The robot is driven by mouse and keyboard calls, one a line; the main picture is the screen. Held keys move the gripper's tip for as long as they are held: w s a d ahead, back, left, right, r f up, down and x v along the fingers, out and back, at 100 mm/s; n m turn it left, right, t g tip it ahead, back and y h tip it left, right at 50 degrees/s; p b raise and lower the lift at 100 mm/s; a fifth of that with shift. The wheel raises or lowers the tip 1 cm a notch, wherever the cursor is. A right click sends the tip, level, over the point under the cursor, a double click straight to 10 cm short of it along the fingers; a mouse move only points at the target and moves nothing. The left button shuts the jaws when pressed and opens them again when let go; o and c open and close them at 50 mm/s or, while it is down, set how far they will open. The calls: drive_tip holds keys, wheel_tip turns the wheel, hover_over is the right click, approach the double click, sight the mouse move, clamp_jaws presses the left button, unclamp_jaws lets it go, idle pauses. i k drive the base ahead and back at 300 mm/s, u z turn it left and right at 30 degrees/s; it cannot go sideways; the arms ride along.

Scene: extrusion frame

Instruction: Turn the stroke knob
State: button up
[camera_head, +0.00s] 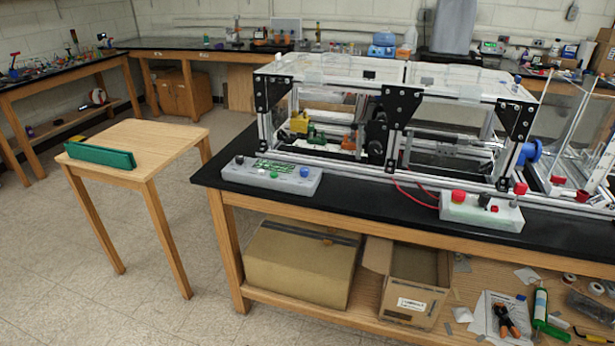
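I cannot tell which part is the stroke knob, as no label is readable. A grey control box (481,211) at the front right of the black bench carries a red round button (458,196), a small black knob (484,200) and red parts. Another grey control box (272,176) on the left has a blue button (304,171), a smaller green one and a green panel. A large blue round part (531,151) sits at the right end of the aluminium extrusion frame (390,110). My gripper is not in view.
The black bench (345,192) holds the frame, with its front edge open to the floor. A small wooden table (150,146) with a green block (100,155) stands at left. Cardboard boxes (303,262) and tools lie on the lower shelf. Floor in front is clear.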

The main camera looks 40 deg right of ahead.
sight(305, 172)
drive_tip(key=u, duration=0.05)
drive_tip(key=k, duration=1.35)
drive_tip(key=z, duration=0.75)
drive_tip(key=i, duration=1.1)
